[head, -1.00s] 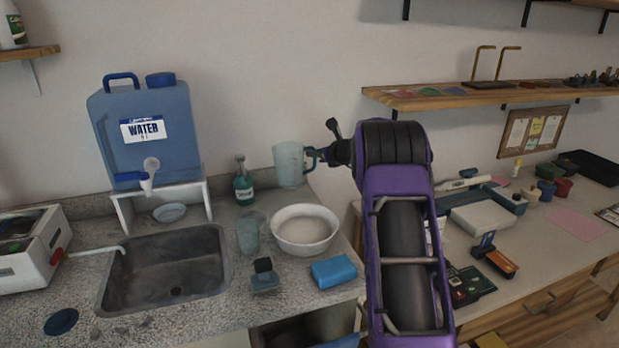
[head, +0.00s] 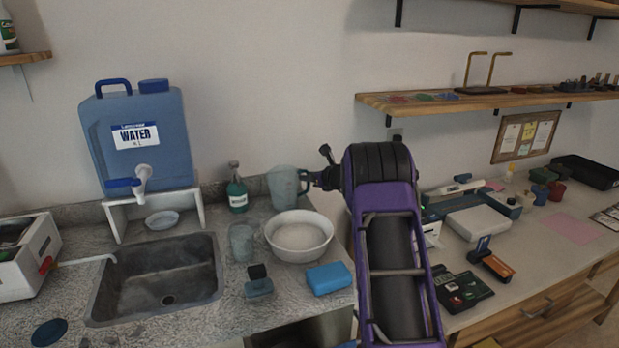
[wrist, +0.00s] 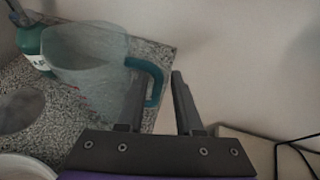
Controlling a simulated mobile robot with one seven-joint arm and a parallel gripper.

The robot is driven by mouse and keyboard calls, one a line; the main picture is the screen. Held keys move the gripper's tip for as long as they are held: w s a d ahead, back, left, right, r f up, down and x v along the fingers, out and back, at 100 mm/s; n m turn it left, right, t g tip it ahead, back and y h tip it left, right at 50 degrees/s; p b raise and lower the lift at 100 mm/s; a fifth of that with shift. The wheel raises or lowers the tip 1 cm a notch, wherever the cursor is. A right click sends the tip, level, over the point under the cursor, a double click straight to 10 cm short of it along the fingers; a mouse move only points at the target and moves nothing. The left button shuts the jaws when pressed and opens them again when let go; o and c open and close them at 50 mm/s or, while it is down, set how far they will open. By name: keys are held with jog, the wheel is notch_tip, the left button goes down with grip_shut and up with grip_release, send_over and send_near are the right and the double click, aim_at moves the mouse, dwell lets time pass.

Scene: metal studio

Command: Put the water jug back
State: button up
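The water jug (head: 283,187) is a pale, translucent pitcher with a teal handle. In the head view it is upright at the back of the counter, behind the white bowl, which hides its base. Whether it rests on the counter is hard to tell. In the wrist view the jug (wrist: 88,55) is on the left. Its handle (wrist: 156,85) reaches between my fingers, close to the left finger, with a gap to the right finger. My gripper (wrist: 160,80) looks open around the handle. In the head view my gripper (head: 318,177) is at the jug's right side.
A white bowl (head: 300,251) and a clear cup (head: 241,242) stand in front of the jug. A green soap bottle (head: 237,193) is to its left. A blue sponge (head: 328,279) lies nearer. The sink (head: 100,311) and blue water container (head: 105,135) are farther left.

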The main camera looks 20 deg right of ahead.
jog(key=shift+o, duration=0.4)
jog(key=shift+r+p, duration=0.3)
jog(key=b+v, duration=0.1)
jog(key=v, duration=1.1)
jog(key=shift+f, duration=0.2)
jog(key=shift+a, duration=0.1)
